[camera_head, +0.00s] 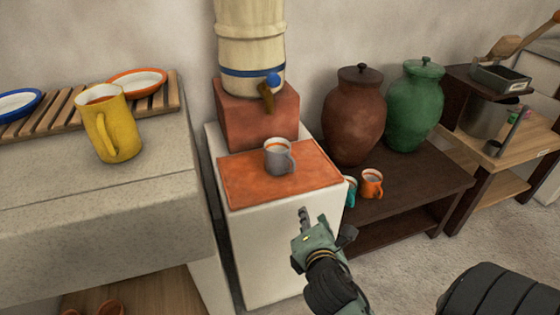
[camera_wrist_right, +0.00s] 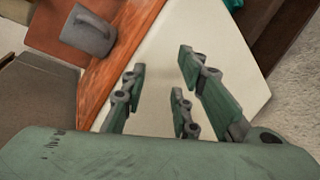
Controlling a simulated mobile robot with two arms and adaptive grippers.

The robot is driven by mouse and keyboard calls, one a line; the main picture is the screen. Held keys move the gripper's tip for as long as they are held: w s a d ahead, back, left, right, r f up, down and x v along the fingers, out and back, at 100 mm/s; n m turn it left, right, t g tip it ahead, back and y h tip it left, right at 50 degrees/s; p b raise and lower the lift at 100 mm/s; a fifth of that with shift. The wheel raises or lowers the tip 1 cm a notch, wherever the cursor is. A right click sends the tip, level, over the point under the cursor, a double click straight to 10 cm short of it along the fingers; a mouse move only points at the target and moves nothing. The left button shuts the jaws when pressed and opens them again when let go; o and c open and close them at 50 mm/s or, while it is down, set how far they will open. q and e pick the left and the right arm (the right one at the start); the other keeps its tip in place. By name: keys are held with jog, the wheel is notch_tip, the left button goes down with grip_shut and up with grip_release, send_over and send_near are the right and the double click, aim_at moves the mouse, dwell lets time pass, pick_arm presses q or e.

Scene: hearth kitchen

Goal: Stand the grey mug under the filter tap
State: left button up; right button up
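The filter tap (camera_head: 268,92), with a blue knob, sticks out from the cream water filter (camera_head: 250,50) behind the mug. The mug appears forward of the spout; exact alignment is hard to tell. My right gripper (camera_head: 304,216) is in front of the slab's front edge, apart from the mug. In the wrist view its fingers (camera_wrist_right: 160,70) are spread and empty. My left gripper is not in view.
A yellow jug (camera_head: 112,130) stands on the left counter by a slatted rack (camera_head: 65,124) with plates. Brown (camera_head: 353,118) and green (camera_head: 414,108) jars stand on a dark table at right. Orange (camera_head: 371,183) and teal (camera_head: 350,190) mugs are near its front. The slab around the grey mug is clear.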

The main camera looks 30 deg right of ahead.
aim_at(294, 167)
jog(key=w+r+n+t, duration=0.1)
jog(key=w+r+n, duration=0.1)
jog(key=w+n, duration=0.1)
jog(key=w+d+r+n+t, duration=0.1)
jog(key=w+r+n+t, duration=0.1)
jog(key=n, duration=0.3)
jog(key=w+d+r+n+t+h+b, duration=0.1)
jog(key=w+r+n, duration=0.1)
jog(key=w+n, duration=0.1)
jog(key=shift+w+d+r+n, duration=0.1)
jog(key=shift+w+r+n, duration=0.25)
jog(key=shift+r+n, duration=0.05)
jog(key=x, duration=0.2)
jog(key=shift+w+d, duration=0.1)
jog(key=shift+w, duration=0.3)
jog(key=shift+w+d+b, duration=0.2)
jog(key=shift+w+b, duration=0.1)
jog(key=shift+w, duration=0.1)
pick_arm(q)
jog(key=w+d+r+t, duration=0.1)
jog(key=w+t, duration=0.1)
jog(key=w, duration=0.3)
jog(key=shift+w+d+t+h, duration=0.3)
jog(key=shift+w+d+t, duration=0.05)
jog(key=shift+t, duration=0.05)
pick_arm(e)
grip_shut()
